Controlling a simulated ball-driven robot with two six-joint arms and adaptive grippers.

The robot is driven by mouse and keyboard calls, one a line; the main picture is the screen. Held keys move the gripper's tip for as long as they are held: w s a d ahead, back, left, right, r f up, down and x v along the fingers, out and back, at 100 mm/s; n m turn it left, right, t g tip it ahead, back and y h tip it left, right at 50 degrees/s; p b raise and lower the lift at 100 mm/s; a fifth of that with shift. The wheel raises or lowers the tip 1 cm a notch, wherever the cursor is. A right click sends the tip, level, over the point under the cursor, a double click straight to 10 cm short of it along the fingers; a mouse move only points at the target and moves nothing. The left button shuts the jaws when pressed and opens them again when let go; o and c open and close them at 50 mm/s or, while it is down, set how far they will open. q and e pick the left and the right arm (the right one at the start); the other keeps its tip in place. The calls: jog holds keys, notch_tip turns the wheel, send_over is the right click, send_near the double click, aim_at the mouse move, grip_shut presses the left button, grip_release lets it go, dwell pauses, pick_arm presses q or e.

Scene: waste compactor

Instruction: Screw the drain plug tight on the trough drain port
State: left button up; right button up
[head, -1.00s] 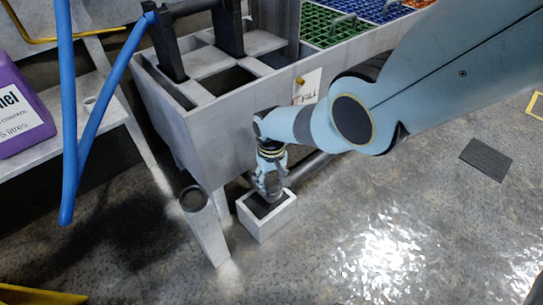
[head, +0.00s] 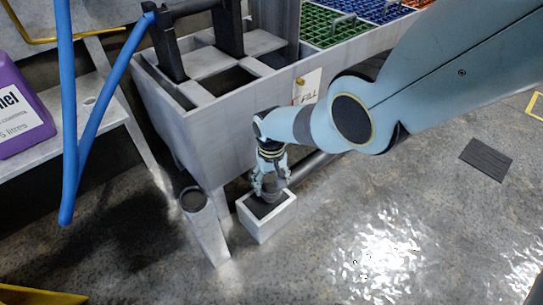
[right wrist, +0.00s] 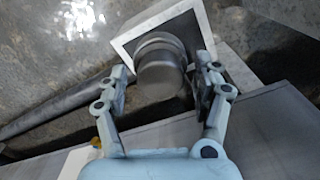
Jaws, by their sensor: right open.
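A dark grey, round, stepped piece, which looks like the drain plug (right wrist: 160,65), stands at the dark top of a white square box (right wrist: 195,22) in the right wrist view. In the head view the box (head: 263,227) stands on the floor beside the trough (head: 215,150). My right gripper (head: 271,187) points down over the box; in the right wrist view its open fingers (right wrist: 163,80) lie either side of the plug, with gaps visible. A dark pipe (head: 312,166) runs low beside the trough; I cannot tell whether it carries the drain port. My left gripper is not in view.
Blue tubes (head: 68,120) and a purple bottle (head: 20,110) are at the left. The floor at right is mostly clear.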

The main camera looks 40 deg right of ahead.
jog(key=n, duration=1.5)
jog(key=shift+n, duration=0.3)
jog(key=n, duration=0.5)
jog(key=c, duration=1.3)
jog(key=m, duration=0.5)
